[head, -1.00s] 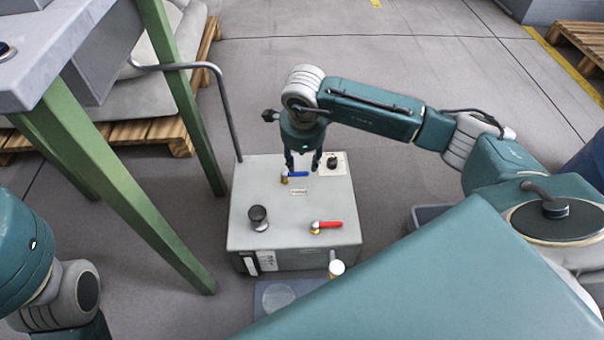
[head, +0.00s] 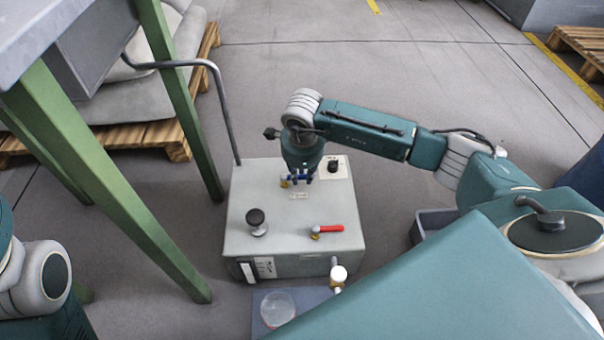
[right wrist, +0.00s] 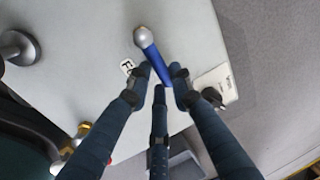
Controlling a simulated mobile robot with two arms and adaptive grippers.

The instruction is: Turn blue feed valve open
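The blue valve handle (head: 298,177) is on the back of the grey box's top, mostly covered by my right gripper (head: 301,180) in the head view. In the right wrist view the blue handle (right wrist: 155,62) runs from a silver round end down between the fingers of my right gripper (right wrist: 161,74). The fingers are spread, one on each side of the handle, with a third finger below. Contact with the handle cannot be told. My left gripper is out of view; only part of my left arm shows at the left edge.
The grey box (head: 245,200) also carries a red-handled valve (head: 328,229), a black knob (head: 256,217) and a black dial (head: 333,165). A bent metal handle rises at its back left. Green table legs (head: 180,90) stand left; a grey bin (head: 428,225) stands right.

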